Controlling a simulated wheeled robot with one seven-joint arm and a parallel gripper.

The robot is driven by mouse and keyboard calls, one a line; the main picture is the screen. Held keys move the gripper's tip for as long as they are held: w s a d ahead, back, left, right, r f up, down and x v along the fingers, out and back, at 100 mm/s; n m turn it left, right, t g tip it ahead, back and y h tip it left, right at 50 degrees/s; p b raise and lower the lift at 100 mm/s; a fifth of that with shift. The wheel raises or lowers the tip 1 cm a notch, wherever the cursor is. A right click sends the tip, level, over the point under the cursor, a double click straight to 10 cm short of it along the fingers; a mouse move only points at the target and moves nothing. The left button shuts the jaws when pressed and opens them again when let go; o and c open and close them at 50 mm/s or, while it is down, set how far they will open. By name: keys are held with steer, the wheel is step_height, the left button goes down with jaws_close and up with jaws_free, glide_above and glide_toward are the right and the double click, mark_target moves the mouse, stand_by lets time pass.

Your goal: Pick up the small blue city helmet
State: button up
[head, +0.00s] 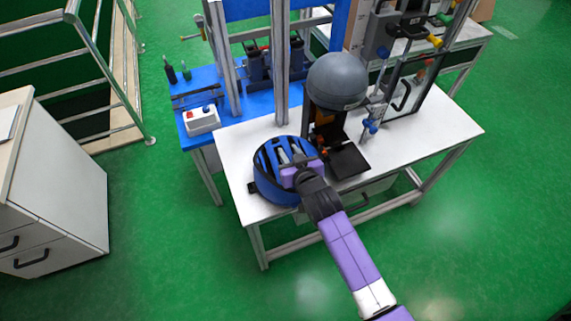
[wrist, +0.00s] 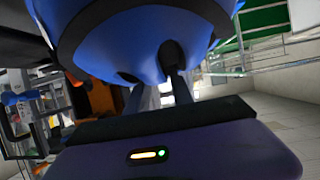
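The blue city helmet (head: 268,183) has dark vents and sits at the left front corner of the white table. My gripper (head: 290,156) is over it, with both fingers down at its vents. In the wrist view, the helmet's blue shell (wrist: 135,40) fills the upper middle, close to the palm. The two fingers of my gripper (wrist: 157,90) enter separate vents, with a blue rib between them, and the gripper appears shut on that rib. The fingertips are hidden inside the helmet. I cannot tell whether the helmet is clear of the table top.
The white table (head: 440,128) carries a drop rig with a grey headform (head: 337,80) just right of the helmet. A metal post (head: 280,75) stands close behind it. A blue table (head: 187,92) with a white switch box (head: 201,120) is at back left. Green floor is clear in front.

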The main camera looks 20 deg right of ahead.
steer(key=shift+c, duration=0.5)
jaws_close()
stand_by(0.8)
